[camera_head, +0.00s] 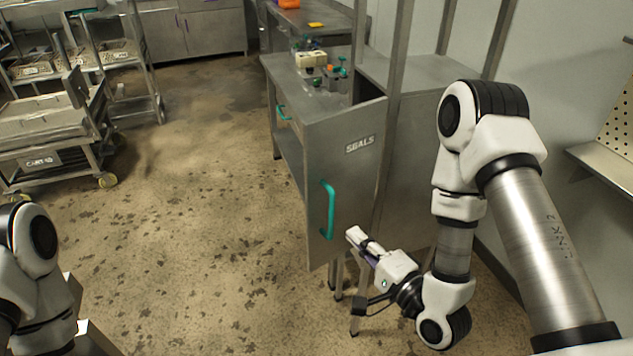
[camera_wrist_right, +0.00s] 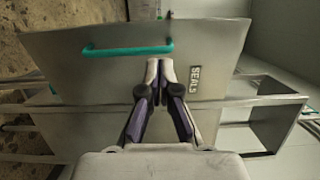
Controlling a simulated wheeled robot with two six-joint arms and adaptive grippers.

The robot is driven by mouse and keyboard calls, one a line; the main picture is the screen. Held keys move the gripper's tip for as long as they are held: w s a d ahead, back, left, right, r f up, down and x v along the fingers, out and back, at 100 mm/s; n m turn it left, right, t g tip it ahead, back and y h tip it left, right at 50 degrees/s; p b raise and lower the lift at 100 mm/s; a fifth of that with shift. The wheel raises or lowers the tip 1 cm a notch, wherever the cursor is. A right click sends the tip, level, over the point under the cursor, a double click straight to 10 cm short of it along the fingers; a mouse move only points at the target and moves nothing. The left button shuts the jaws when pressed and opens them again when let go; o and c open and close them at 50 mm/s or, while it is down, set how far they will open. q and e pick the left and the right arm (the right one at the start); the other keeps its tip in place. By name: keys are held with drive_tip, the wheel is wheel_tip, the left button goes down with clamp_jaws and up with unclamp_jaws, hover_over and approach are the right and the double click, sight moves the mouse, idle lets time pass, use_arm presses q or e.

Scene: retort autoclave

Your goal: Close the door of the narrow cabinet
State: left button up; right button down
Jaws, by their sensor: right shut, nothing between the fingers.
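The narrow cabinet (camera_head: 415,75) is grey metal and stands right of the workbench. Its grey door (camera_head: 350,170) stands open, swung out from the cabinet, with a "SEALS" label and a teal vertical handle (camera_head: 328,210) near its left edge. My right gripper (camera_head: 352,235) is shut and empty, low by the door's lower right part. In the right wrist view, the shut fingertips (camera_wrist_right: 160,64) overlap the door panel (camera_wrist_right: 110,75), between the teal handle (camera_wrist_right: 128,49) and the label. I cannot tell whether they touch it. My left gripper is out of view.
A grey workbench (camera_head: 283,68) with a teal-handled drawer and small coloured items stands behind the door. A wheeled cart (camera_head: 50,130) and a rack (camera_head: 140,75) stand at the left. A perforated wall shelf (camera_head: 605,165) is at the right. The floor left of the door is clear.

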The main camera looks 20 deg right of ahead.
sight(311, 194)
drive_tip(key=x, duration=1.3)
drive_tip(key=shift+w+a+f, duration=0.1)
drive_tip(key=shift+w+f, duration=0.05)
drive_tip(key=shift+w, duration=0.05)
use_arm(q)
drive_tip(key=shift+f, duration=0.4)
use_arm(e)
drive_tip(key=shift+w+f, duration=0.1)
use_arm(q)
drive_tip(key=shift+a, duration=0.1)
use_arm(e)
drive_tip(key=shift+w, duration=0.1)
